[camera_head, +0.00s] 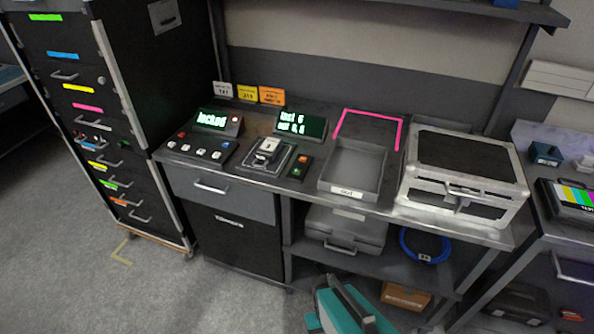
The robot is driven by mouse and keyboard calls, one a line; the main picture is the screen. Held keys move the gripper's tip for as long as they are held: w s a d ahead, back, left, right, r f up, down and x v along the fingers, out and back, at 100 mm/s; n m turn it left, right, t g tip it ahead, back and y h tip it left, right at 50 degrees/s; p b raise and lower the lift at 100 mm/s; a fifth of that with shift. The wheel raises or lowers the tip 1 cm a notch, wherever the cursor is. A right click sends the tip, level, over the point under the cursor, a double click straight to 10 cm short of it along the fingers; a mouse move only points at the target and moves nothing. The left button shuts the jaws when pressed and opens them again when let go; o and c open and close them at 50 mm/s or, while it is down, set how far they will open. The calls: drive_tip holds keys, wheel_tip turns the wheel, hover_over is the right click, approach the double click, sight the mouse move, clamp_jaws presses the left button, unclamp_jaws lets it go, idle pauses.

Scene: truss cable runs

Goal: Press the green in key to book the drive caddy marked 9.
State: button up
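A small dark key box (300,166) stands on the bench, right of a dock. Its lower key, the green key (297,172), shows green. Its upper key (303,159) looks orange-red. A pale, silvery block, perhaps the drive caddy (267,147), sits in the dark dock (258,163). I cannot read a 9 on it. A dark display (299,123) behind has two lines of white-green text, too blurred to read surely. Nothing covers the key box.
A sign reading "locked" (212,119) stands behind a button panel (199,149). A grey tray (353,168) and a silver-edged case (464,177) stand to the right. A black drawer cabinet (128,60) rises at left. The floor at lower left (90,270) is clear.

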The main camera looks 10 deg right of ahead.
clamp_jaws()
idle(1.5)
